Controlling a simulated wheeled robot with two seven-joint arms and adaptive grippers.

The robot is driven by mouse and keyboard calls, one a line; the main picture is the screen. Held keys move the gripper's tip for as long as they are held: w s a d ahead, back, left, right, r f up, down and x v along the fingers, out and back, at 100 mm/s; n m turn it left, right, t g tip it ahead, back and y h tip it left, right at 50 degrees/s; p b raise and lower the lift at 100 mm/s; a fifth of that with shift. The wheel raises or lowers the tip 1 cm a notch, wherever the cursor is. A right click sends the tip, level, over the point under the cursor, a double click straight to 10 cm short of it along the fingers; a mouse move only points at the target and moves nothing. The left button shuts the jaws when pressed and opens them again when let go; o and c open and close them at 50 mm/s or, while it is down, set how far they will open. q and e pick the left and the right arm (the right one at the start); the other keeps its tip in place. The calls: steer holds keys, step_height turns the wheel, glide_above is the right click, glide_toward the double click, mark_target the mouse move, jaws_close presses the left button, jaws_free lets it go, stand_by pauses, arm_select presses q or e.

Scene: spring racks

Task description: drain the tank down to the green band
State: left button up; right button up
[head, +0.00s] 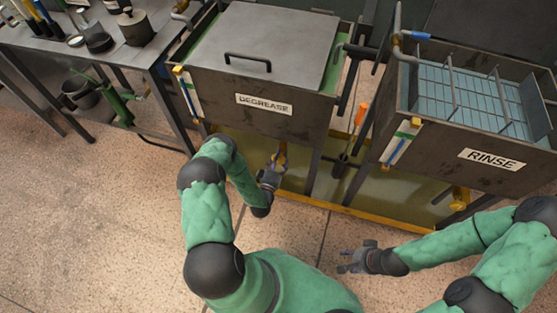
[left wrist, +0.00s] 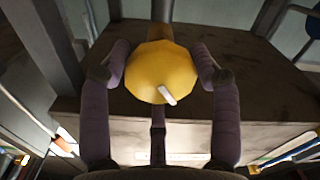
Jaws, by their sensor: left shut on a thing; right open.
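The tank labelled DEGREASE (head: 264,104) stands at upper centre under a grey lid with a black handle. A white sight gauge (head: 190,95) with a blue column is on its left corner; its bands are too small to read surely. Under the tank is a yellow valve knob (head: 281,156), faceted with a white mark in the left wrist view (left wrist: 155,62). My left gripper (head: 274,166) is shut on this knob, one finger on each side. My right gripper (head: 348,262) is open and empty, low over the floor in front of the racks.
The open RINSE tank (head: 491,160) stands at right, with a rack inside, a gauge (head: 402,142) with a green band, and its own yellow knob (head: 459,197). A yellow-edged tray (head: 330,204) runs below both tanks. A workbench (head: 90,48) stands at left. The floor in front is clear.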

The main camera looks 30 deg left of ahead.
arm_select(q)
steer(key=shift+w+a+r+n, duration=0.15)
steer(key=shift+a+n, duration=0.2)
steer(key=shift+n, duration=0.25)
steer(key=shift+w+a+r+n, duration=0.15)
steer(key=shift+a+n, duration=0.15)
steer(key=shift+n, duration=0.3)
steer(key=shift+s, duration=0.15)
steer(key=o, duration=1.1)
steer(key=shift+s+f, duration=0.1)
steer(key=shift+f, duration=0.05)
steer(key=shift+d+f, duration=0.1)
steer(key=shift+d, duration=0.15)
steer(key=shift+s, duration=0.2)
steer(key=v, duration=1.1)
steer(key=shift+s+d, duration=0.2)
steer(key=shift+s, duration=0.1)
